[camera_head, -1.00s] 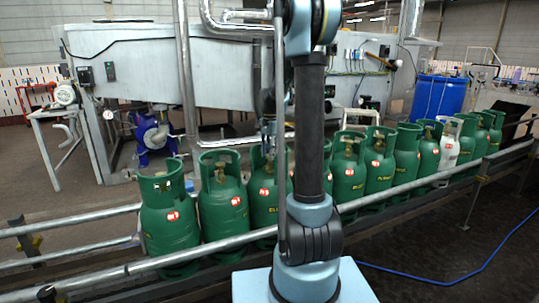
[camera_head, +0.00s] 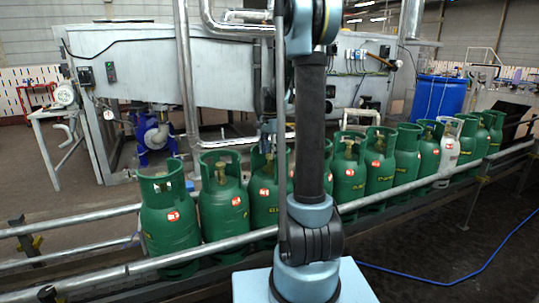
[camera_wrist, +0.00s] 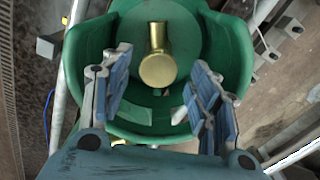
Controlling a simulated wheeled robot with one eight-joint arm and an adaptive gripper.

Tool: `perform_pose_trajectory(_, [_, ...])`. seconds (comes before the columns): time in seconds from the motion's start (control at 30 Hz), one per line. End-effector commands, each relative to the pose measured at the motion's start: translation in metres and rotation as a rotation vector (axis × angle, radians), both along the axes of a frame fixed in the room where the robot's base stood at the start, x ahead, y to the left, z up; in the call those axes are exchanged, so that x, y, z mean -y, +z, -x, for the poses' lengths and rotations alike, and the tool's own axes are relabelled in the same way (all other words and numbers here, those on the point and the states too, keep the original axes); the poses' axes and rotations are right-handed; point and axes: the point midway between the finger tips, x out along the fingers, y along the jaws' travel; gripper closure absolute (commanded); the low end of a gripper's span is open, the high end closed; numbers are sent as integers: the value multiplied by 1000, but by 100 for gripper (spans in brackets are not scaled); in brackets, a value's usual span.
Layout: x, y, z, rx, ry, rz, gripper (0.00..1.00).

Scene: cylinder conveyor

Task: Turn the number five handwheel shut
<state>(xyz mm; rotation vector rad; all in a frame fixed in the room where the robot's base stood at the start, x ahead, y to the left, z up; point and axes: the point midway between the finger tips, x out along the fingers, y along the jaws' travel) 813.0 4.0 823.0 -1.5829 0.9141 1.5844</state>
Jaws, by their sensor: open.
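Green gas cylinders (camera_head: 168,222) stand upright in a row on the conveyor, each with a collar around a brass valve. My gripper (camera_head: 268,148) is above the third cylinder (camera_head: 264,205) from the left, partly hidden by my arm. In the wrist view, my gripper (camera_wrist: 158,72) is open, with one blue-grey finger on each side. A brass valve with a round handwheel (camera_wrist: 157,70) shows between and beyond the fingers, inside the green collar (camera_wrist: 237,55). No contact with the handwheel can be seen. I cannot read a number on any handwheel.
Conveyor rails (camera_head: 110,275) run along the row. One white-grey cylinder (camera_head: 449,148) stands among the green ones at the right. A large grey machine (camera_head: 150,70) is behind, with a blue drum (camera_head: 437,97) to its right. A blue hose (camera_head: 440,281) lies on the floor.

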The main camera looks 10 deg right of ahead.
Motion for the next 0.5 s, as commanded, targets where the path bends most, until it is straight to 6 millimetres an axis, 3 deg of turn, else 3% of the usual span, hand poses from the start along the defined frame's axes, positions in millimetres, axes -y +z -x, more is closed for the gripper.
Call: perform_pose_trajectory(0.5, [0,85,0,-1,0,-1,45])
